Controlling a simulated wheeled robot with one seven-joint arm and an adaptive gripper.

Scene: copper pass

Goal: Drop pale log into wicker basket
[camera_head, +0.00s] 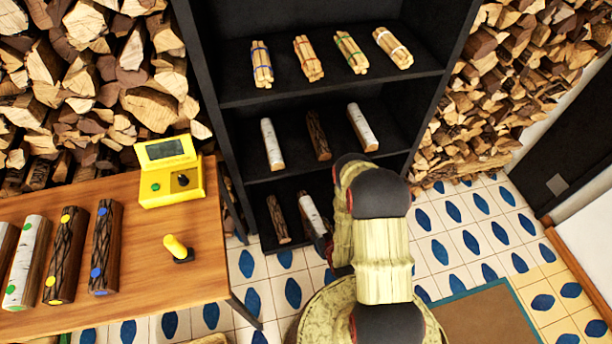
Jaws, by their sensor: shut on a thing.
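A pale log (311,213) with whitish bark is at the lowest level of the dark shelf, tilted, its lower end meeting my gripper (322,243). My gripper is mostly hidden behind my own arm, and only a small dark part shows at the log's near end. It is shut on this pale log. No wicker basket can be made out clearly; a small brownish edge (205,340) shows at the bottom border.
A dark log (278,219) lies left of the held log, close by. Another dark log (318,136) is on the middle shelf (292,172). A wooden table (150,235) at the left bears several logs and a yellow device (168,172).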

